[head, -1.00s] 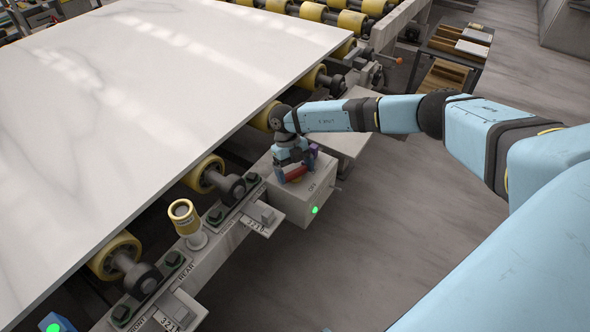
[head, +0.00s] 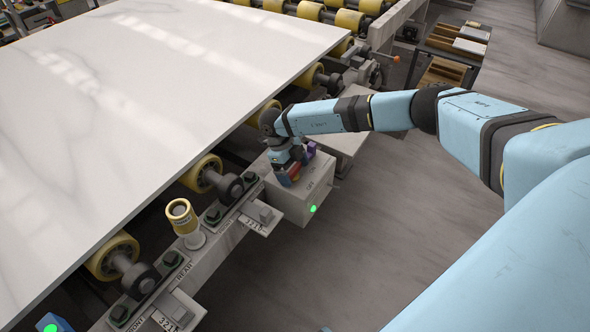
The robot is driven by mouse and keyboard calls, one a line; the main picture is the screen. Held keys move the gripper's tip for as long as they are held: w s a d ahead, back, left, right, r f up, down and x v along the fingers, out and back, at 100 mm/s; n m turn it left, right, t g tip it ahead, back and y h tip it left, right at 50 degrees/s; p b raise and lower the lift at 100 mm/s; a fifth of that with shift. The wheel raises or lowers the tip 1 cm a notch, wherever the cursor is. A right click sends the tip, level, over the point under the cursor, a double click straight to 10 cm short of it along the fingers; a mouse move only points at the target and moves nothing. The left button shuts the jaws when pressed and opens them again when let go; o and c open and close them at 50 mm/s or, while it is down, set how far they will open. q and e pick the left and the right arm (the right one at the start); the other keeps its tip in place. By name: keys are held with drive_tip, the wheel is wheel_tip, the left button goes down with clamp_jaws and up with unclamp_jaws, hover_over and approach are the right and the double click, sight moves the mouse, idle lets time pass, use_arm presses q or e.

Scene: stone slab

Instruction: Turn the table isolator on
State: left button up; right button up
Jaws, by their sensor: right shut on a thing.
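The table isolator is a pale grey box (head: 310,192) with a lit green lamp (head: 312,209) on its near face, mounted at the edge of the roller table. Dark lettering, partly readable as OFF, is on its top. My right gripper (head: 288,174) points down onto the top of the box and is shut on the red handle (head: 294,173). Most of the handle is hidden by the fingers and wrist, so its exact angle is hard to read. A small purple part (head: 312,148) shows just behind the gripper. My left gripper is not in view.
A large white stone slab (head: 150,110) lies on yellow rollers (head: 203,173) close left of my gripper. A yellow-topped post (head: 182,215) and labelled brackets stand along the table edge. A blue box with a green lamp (head: 51,327) is at bottom left.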

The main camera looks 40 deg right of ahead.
drive_tip(key=shift+w+a+r, duration=0.3)
drive_tip(key=shift+w+r, duration=0.05)
drive_tip(key=shift+w, duration=0.15)
drive_tip(key=o, duration=0.6)
drive_tip(key=shift+o, duration=0.2)
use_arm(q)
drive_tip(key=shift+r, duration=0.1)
use_arm(e)
drive_tip(key=shift+w, duration=0.1)
drive_tip(key=shift+w+d+r+p, duration=0.1)
drive_tip(key=shift+w+r+p, duration=0.15)
drive_tip(key=shift+r+p, duration=0.4)
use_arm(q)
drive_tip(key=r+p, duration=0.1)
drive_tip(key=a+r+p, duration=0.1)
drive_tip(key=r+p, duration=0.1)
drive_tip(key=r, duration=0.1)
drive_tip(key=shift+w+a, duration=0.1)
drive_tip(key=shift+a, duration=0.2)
use_arm(e)
drive_tip(key=v, duration=0.6)
drive_tip(key=shift+s, duration=0.15)
